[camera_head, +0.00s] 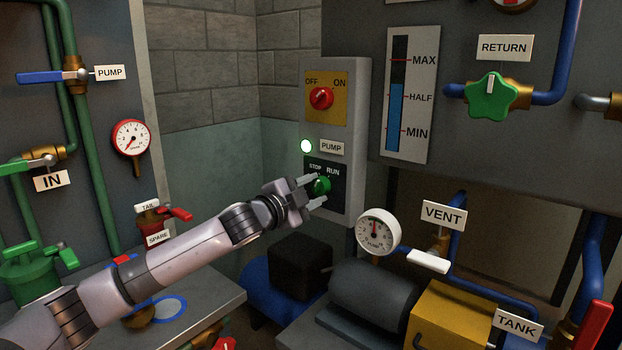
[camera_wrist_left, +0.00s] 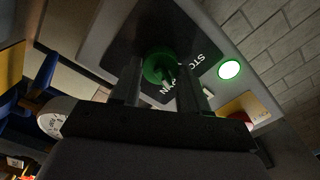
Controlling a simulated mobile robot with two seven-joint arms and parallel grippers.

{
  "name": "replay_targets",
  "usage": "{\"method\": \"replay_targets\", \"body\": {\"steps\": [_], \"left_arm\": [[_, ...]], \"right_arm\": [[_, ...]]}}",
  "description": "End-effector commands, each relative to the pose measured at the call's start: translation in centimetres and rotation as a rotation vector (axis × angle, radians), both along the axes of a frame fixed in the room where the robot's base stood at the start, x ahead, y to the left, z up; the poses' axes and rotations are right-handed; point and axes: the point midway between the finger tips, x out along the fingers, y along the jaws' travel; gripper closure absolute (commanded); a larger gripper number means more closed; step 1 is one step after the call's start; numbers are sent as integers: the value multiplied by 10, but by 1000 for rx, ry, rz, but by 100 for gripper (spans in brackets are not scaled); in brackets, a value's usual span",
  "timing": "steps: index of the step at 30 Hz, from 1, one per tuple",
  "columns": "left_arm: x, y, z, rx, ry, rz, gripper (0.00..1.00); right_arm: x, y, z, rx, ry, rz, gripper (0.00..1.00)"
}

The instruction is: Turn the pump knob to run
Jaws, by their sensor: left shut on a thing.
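The pump knob (camera_head: 322,187) is green and round, on a black plate marked STOP and RUN (camera_head: 333,172) low on the grey control box. My left gripper (camera_head: 316,191) reaches it from the left, with one finger above and one below. In the left wrist view the knob (camera_wrist_left: 158,66) sits between the two fingers of the gripper (camera_wrist_left: 159,88), which is shut on it. A pale mark on the knob appears on the side toward the RUN lettering, partly in shadow. The lamp (camera_head: 306,146) above the plate glows green. My right gripper is not in view.
A red OFF/ON knob (camera_head: 321,98) on a yellow plate sits higher on the same box. A white gauge (camera_head: 378,232) and a dark motor (camera_head: 374,293) stand below right. A grey bench (camera_head: 205,289) lies under my left arm.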

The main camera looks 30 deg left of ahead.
Motion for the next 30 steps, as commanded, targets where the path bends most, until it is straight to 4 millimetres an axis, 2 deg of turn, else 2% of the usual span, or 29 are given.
{"method": "replay_targets", "body": {"steps": [2, 12, 28, 29, 30], "left_arm": [[0, 0, 1, 48, -1, -1, 87], [0, 0, 0, 178, -13, 0, 87], [0, 0, -1, 202, -15, 1, 87], [0, 0, -1, 202, -15, 1, 50], [0, 0, -1, 202, -15, 1, 37]], "right_arm": [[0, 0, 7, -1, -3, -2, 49], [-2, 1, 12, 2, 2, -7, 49], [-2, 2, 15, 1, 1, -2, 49], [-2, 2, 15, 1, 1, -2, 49], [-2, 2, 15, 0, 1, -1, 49]]}}
